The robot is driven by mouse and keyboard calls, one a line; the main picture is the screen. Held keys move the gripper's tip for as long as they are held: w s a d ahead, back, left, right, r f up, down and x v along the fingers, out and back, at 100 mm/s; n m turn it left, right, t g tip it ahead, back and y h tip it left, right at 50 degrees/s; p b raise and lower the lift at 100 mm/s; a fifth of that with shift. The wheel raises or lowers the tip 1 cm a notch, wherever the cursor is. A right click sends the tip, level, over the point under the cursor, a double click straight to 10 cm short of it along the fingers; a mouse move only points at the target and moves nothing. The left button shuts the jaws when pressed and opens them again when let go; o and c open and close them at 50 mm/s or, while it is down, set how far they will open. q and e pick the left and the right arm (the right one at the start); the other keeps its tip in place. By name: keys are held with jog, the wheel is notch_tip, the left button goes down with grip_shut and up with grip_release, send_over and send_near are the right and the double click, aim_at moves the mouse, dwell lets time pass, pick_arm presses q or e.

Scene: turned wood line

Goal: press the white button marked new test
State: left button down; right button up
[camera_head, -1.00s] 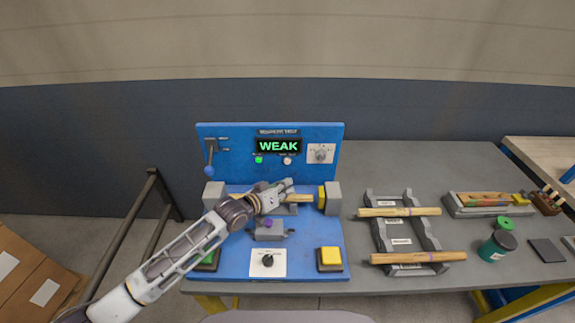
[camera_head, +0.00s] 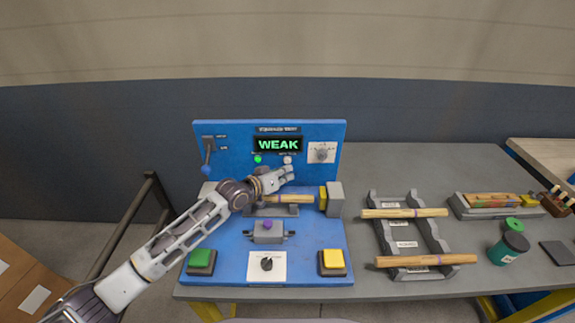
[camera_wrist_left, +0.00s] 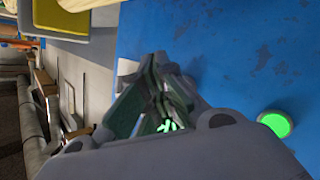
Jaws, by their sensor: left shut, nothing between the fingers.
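The blue test machine's back panel (camera_head: 225,135) carries a lit display (camera_head: 278,145) reading WEAK. Under the display are a green button (camera_head: 258,159) at left and a small white button (camera_head: 287,160) at right; the small lettering beside them is too blurred to read. My left gripper (camera_head: 290,173) is shut and empty, its tips just below the white button; I cannot tell whether they touch it. In the left wrist view the fingers (camera_wrist_left: 160,100) are near the blue panel, with the green button (camera_wrist_left: 275,124) at right. The white button is not clearly seen there. My right gripper is not in view.
A wooden rod (camera_head: 292,199) lies in the machine below my gripper. A lever (camera_head: 207,155) and a dial (camera_head: 321,152) flank the display. Larger green (camera_head: 202,259) and yellow (camera_head: 332,259) buttons sit in front. A rack (camera_head: 385,238) with two rods stands right.

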pick_arm(q)
jog(key=shift+w, duration=0.2)
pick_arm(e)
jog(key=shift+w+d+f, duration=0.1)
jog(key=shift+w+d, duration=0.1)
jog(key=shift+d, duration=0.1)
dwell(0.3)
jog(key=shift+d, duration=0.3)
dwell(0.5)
pick_arm(q)
jog(key=shift+w, duration=0.4)
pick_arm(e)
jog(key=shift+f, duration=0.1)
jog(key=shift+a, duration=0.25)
pick_arm(q)
jog(key=shift+w+b, duration=0.3)
jog(key=shift+w, duration=0.1)
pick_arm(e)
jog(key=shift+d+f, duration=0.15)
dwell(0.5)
pick_arm(q)
jog(key=shift+s, duration=0.1)
dwell(0.3)
jog(key=shift+s+p, duration=0.7)
jog(key=shift+p, duration=0.15)
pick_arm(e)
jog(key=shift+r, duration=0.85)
